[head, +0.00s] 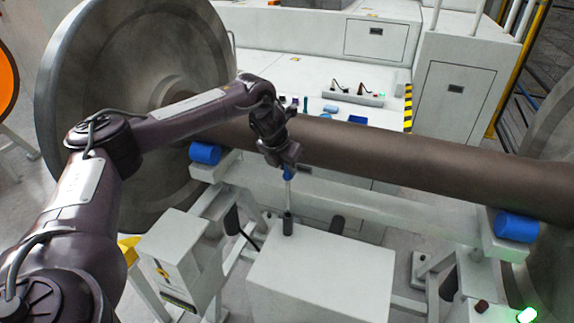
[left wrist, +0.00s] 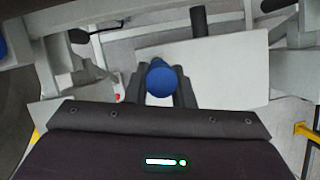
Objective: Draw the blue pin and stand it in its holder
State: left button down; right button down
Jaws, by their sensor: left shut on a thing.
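The blue pin (head: 288,173) has a blue grip and a thin pale shank. My left gripper (head: 286,163) is shut on the blue grip, and the pin hangs nearly upright with its shank downward. Below it a dark upright cylinder (head: 288,223), which looks like the holder, stands at the white box's back edge. The shank's lower end meets the top of this cylinder in the picture; I cannot tell how far it is inside. In the left wrist view the round blue pin top (left wrist: 160,79) sits between the fingers and hides what is below. My right gripper is not in view.
The white box (head: 320,275) has a clear top. A second dark cylinder (head: 337,224) stands behind it to the right. The brown axle (head: 400,155) crosses behind my gripper, with a big wheel (head: 75,70) at left. Blue pads (head: 517,226) sit on the frame.

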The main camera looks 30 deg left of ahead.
aim_at(287, 191)
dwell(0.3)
pick_arm(q)
jog(key=shift+f+b, duration=2.95)
jog(key=shift+f, duration=2.05)
jog(key=c, duration=1.2)
grip_release()
jog(key=shift+o, duration=0.2)
jog(key=shift+s+r, duration=0.1)
jog(key=b+v, duration=0.1)
jog(key=v, duration=0.6)
jog(key=shift+r+b, duration=0.3)
jog(key=shift+b, duration=0.1)
jog(key=shift+s+f, duration=0.1)
jog(key=shift+s, duration=0.05)
